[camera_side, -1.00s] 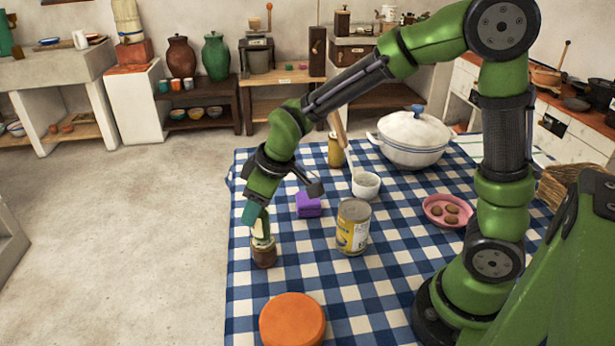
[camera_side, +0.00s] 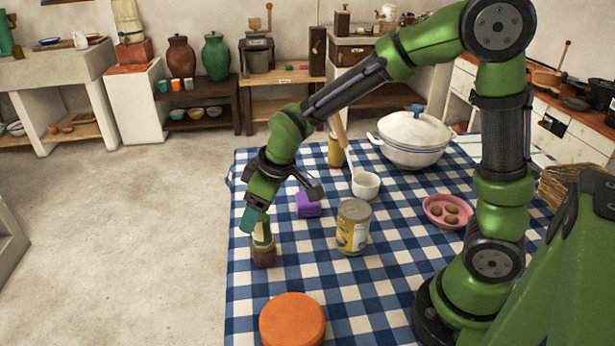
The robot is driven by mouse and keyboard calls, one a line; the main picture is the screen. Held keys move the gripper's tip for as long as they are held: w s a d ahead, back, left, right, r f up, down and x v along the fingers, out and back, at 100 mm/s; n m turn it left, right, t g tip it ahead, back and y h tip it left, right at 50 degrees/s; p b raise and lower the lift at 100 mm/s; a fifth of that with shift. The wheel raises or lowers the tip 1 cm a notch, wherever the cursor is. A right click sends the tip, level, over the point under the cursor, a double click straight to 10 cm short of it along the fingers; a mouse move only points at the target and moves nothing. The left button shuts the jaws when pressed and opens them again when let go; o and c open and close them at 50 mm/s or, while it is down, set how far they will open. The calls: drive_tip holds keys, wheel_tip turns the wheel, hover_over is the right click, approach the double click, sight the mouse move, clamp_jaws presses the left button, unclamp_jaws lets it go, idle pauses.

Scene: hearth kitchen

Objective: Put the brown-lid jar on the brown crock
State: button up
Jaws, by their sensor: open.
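The brown crock (camera_side: 264,254) is a small dark brown pot standing on the checked cloth at the table's left side. My gripper (camera_side: 262,232) points down right above it, open, with its fingers close to the crock's top. A small pale patch shows between the fingers and the crock; I cannot tell whether it is the jar or part of the fingers. A mustard-yellow jar (camera_side: 335,152) stands farther back, partly hidden by a wooden handle; its lid cannot be made out.
A purple block (camera_side: 308,205), a yellow-labelled can (camera_side: 353,228) and a white cup (camera_side: 366,186) stand right of my gripper. An orange round object (camera_side: 292,320) lies in front. A white pot (camera_side: 413,140) and a pink dish (camera_side: 447,212) are farther right.

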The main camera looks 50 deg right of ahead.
drive_tip(key=v, duration=1.2)
drive_tip(key=s+d+r+m+t, duration=0.1)
drive_tip(key=s+d+m+t, duration=0.2)
drive_tip(key=s+m, duration=0.5)
drive_tip(key=s+d, duration=0.1)
drive_tip(key=s, duration=0.3)
drive_tip(key=shift+s+d, duration=0.2)
